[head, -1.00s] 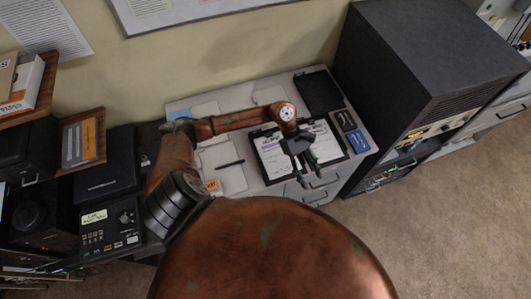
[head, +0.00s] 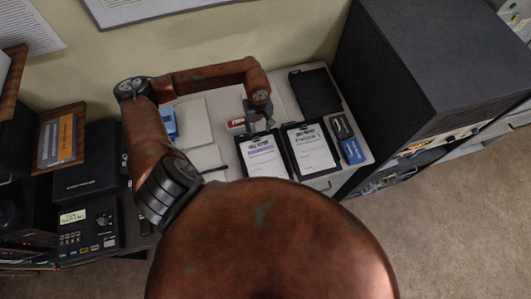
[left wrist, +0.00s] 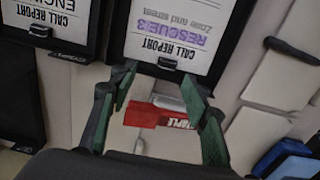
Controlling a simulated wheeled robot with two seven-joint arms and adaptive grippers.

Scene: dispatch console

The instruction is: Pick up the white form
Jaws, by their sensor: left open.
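Two black clipboards lie side by side, each with a white sheet. The left white form (head: 263,160), headed CALL REPORT and RESCUE 3 in purple, also shows upside down in the left wrist view (left wrist: 180,32). The right white form (head: 312,150) has a black ENGINE heading and is cut off in the left wrist view (left wrist: 62,14). My left gripper (left wrist: 157,82) is open and empty. Its fingertips are by the top edge of the RESCUE 3 clipboard, near its black clip (left wrist: 175,63). In the head view my left gripper (head: 259,112) is partly hidden by its arm. My right gripper is out of view.
Blank pads (head: 192,122) and a blue item (head: 168,123) lie left. A black tray (head: 315,92), a blue-and-black item (head: 352,150) and a tall dark cabinet (head: 420,60) stand right.

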